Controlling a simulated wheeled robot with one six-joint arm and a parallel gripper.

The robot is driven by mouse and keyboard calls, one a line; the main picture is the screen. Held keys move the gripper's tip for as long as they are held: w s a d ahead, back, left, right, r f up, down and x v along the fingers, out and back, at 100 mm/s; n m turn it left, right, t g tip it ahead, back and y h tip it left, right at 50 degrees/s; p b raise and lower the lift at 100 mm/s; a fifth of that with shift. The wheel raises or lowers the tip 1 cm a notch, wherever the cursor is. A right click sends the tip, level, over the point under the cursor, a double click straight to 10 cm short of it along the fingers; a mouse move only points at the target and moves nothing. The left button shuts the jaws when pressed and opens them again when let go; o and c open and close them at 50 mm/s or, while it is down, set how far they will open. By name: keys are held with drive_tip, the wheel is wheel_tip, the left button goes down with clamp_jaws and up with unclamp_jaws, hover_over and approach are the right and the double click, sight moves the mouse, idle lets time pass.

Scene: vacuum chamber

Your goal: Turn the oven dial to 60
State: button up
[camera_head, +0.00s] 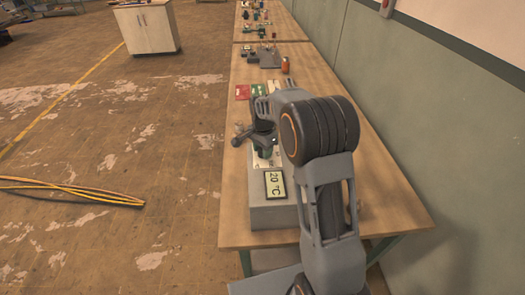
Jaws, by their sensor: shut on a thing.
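The oven (268,217) is a grey box on the near end of the workbench. Its display (275,184) reads 20 °C, turned sideways in the picture. My arm reaches over the box from the right, and my gripper (264,142) is at the far part of its top panel, just beyond the display. The gripper is shut on the oven dial there. The dial is mostly hidden by the gripper and wrist, so its pointer and marks cannot be read.
The long wooden workbench (345,128) runs away along a green and white wall at right. Red, green and pale flat items and an orange bottle (285,65) lie beyond the oven. Yellow cables (70,190) lie on the floor at left. A white cabinet (146,27) stands farther back.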

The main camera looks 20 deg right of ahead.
drive_tip(key=shift+m, duration=0.9)
drive_tip(key=o, duration=0.9)
wheel_tip(320, 180, up, 14)
drive_tip(key=shift+f+b, duration=0.1)
drive_tip(key=shift+b, duration=0.6)
